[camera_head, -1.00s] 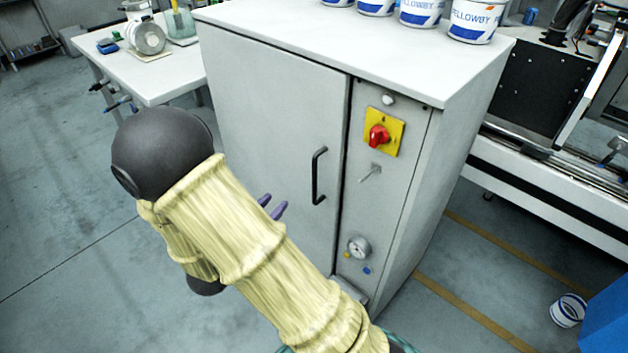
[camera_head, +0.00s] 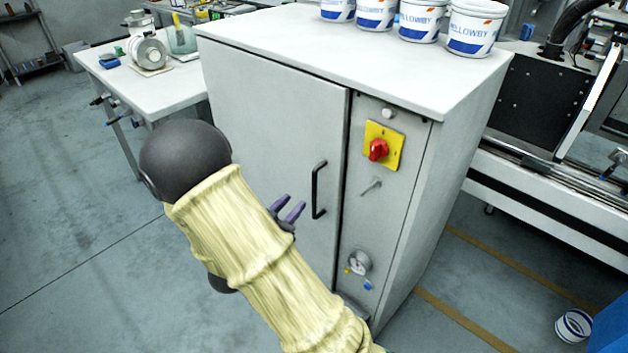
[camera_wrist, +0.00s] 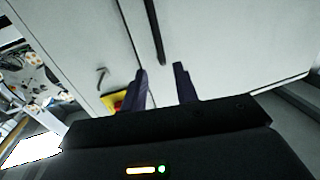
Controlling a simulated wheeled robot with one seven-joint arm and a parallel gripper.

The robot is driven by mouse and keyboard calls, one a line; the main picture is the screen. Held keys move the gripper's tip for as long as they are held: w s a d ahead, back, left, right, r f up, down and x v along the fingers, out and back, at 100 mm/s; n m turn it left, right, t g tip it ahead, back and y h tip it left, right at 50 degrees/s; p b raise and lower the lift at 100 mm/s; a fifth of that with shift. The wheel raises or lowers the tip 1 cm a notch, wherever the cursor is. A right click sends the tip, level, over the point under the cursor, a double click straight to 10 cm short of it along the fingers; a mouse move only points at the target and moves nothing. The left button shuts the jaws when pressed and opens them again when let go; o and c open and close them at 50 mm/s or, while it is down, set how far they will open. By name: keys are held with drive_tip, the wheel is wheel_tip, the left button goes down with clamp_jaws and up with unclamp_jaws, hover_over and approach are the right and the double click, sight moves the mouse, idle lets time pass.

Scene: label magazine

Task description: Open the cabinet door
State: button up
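The grey cabinet door (camera_head: 268,140) is closed, its edge flush beside the control panel. A black bar handle (camera_head: 318,190) stands upright near the door's right edge. My gripper (camera_head: 290,210) is just left of the handle in the head view, its two purple fingers apart. In the wrist view my gripper (camera_wrist: 160,72) is open and points at the door (camera_wrist: 220,40). The handle (camera_wrist: 154,30) lies ahead of the fingertips, roughly in line with the gap between them. Nothing is between the fingers; I cannot tell the remaining distance to the handle.
The control panel right of the door carries a red-and-yellow switch (camera_head: 383,146), a small lever (camera_head: 371,187) and a gauge (camera_head: 359,262). Several white-blue buckets (camera_head: 420,20) stand on the cabinet top. A white table (camera_head: 160,85) is at left. The floor at left is clear.

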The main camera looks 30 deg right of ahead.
sight(313, 182)
drive_tip(key=x, duration=1.1)
drive_tip(key=shift+r, duration=0.1)
drive_tip(key=shift+c, duration=0.2)
clamp_jaws()
